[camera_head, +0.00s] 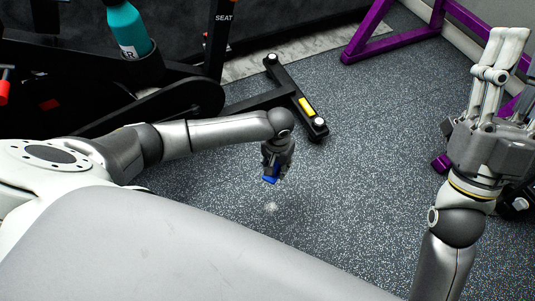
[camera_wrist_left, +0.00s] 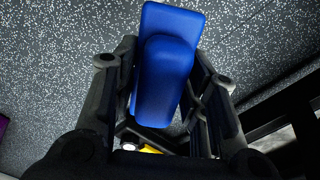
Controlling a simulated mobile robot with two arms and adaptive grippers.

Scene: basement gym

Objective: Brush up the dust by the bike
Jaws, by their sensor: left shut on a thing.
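My left gripper (camera_head: 275,168) points down over the floor and is shut on a blue brush (camera_head: 270,180). In the left wrist view the brush (camera_wrist_left: 165,75) sits between the two dark fingers; its bristles cannot be made out. A small pale patch of dust (camera_head: 271,207) lies on the speckled floor, just below the brush in the head view. Whether the brush touches the floor is unclear. The black exercise bike (camera_head: 190,97) stands at the upper left. My right gripper (camera_head: 500,48) is raised at the upper right with its fingers upward, empty; its opening is hard to judge.
The bike's black foot bar (camera_head: 296,97), with a yellow label, lies behind my left gripper. A teal bottle (camera_head: 128,29) sits on the bike. A purple frame (camera_head: 395,40) stands at the back right. The floor (camera_head: 370,170) between my arms is clear.

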